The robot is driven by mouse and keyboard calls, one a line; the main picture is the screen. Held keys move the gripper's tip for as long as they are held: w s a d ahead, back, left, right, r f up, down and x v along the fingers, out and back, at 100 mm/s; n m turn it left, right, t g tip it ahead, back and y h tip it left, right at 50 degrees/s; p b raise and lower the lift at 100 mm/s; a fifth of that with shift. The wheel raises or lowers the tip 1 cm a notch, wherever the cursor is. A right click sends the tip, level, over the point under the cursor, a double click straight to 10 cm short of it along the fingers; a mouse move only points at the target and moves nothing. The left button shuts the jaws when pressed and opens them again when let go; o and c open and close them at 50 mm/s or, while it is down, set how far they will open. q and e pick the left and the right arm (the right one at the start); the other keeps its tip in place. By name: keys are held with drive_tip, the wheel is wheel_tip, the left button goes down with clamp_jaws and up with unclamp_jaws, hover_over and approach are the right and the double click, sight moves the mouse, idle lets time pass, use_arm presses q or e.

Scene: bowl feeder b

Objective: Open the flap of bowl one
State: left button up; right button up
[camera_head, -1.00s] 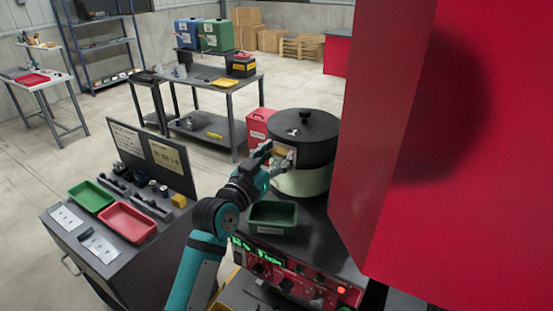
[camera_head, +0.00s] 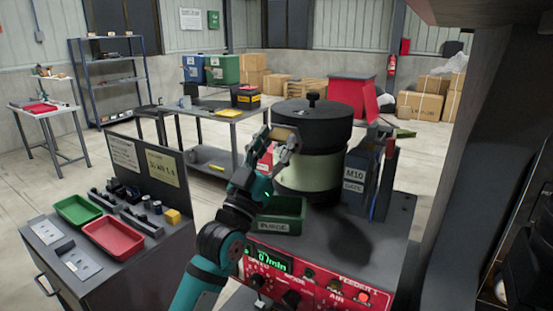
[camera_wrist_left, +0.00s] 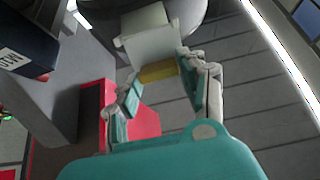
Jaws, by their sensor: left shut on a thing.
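Bowl one seems to be the round feeder bowl with a black lid (camera_head: 312,115) and a pale cream lower band (camera_head: 308,172), on the feeder bench. My left gripper (camera_head: 284,140) is at the bowl's left side. In the left wrist view, my left gripper (camera_wrist_left: 160,80) has its fingers on either side of a yellow grip (camera_wrist_left: 158,71), shut on it. The grip is at the edge of a pale flap (camera_wrist_left: 150,42) beside the dark bowl. The flap's exact angle is hard to tell. My right gripper is not seen.
A green tray marked PURGE (camera_head: 281,214) sits in front of the bowl. A dark box marked M10 GATE (camera_head: 357,182) stands to its right. A red control panel (camera_head: 300,278) fronts the bench. A side bench with a red tray (camera_head: 113,238) is at left.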

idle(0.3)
use_arm(q)
drive_tip(key=shift+f, duration=0.1)
drive_tip(key=o, duration=1.2)
drive_tip(key=shift+c, duration=0.2)
drive_tip(key=v, duration=1.2)
